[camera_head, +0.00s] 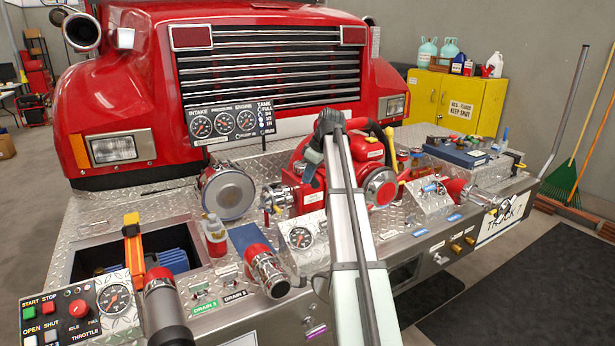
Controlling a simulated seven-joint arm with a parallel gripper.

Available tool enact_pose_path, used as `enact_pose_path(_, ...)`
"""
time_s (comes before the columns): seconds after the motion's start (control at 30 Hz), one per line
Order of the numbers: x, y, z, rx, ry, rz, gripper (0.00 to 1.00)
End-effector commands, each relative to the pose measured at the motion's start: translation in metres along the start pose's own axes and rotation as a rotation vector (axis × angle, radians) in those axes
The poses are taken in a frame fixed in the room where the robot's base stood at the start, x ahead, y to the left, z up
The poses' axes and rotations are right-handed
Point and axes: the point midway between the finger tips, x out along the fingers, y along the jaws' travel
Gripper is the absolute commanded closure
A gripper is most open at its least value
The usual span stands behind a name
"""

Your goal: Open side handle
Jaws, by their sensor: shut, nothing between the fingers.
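The red pump (379,186) sits in the middle of the fire truck's bumper deck. A small valve with a handle (274,199) projects from the pump's left side. I cannot tell for sure that this is the side handle, or what position it is in. My white arm rises from the bottom of the view and crosses in front of the pump. My dark gripper (311,170) is at its far end, by the pump's upper left, a little above and right of that valve. It is shut and empty. Its fingertips are small and partly hidden, so contact is unclear.
A round silver cap (229,194) stands left of the pump. Red-collared nozzles (266,268), a gauge panel (233,122) and a control panel (80,312) crowd the deck. An open bin (187,238) is at left.

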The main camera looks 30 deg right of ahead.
Motion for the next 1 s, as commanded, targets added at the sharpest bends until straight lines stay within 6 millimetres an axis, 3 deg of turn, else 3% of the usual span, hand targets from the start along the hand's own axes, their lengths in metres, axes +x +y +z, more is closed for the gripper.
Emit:
enact_pose_path(0.03, -0.003, 0.005, 0.01, 0.012, -0.02, 0.012, 1.0)
enact_pose_path(0.23, -0.002, 0.0, 0.002, 0.011, -0.018, 0.011, 1.0)
enact_pose_path(0.47, 0.003, -0.022, -0.032, 0.001, -0.006, 0.002, 1.0)
enact_pose_path(0.8, -0.06, -0.009, -0.04, 0.001, -0.002, 0.002, 1.0)
enact_pose_path(1.0, -0.084, -0.004, -0.041, 0.001, -0.002, 0.001, 1.0)
